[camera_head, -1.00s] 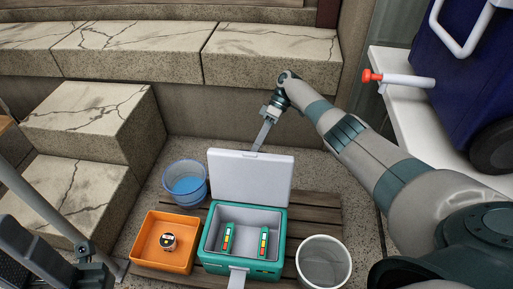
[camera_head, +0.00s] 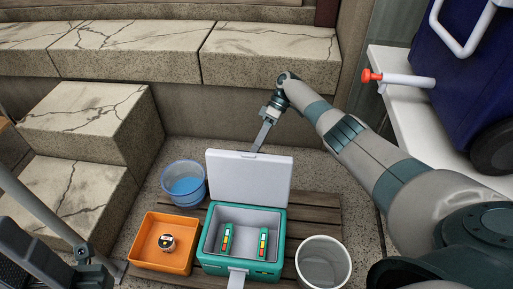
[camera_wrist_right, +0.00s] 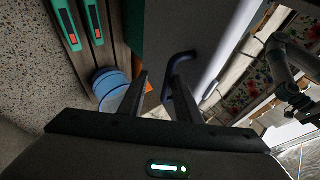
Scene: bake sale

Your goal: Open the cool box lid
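The green cool box (camera_head: 210,258) stands on wooden slats with its pale grey lid (camera_head: 248,177) raised, near upright. Two green sticks with coloured bands (camera_head: 227,240) stand inside it. A pale latch (camera_head: 237,279) hangs at its front. My right gripper (camera_head: 258,147) reaches down behind the lid's top edge; its tips are partly hidden there. In the right wrist view its dark fingers (camera_wrist_right: 160,88) are apart beside the lid (camera_wrist_right: 205,35), with nothing clearly held between them. Whether a finger touches the lid is unclear.
An orange tray (camera_head: 147,263) holding a small round item (camera_head: 166,242) and a blue tub (camera_head: 184,185) stand left of the box. A grey bin (camera_head: 323,263) stands right. Stone steps (camera_head: 272,51) rise behind. A white surface (camera_head: 402,98) bears a dark blue cooler (camera_head: 460,90).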

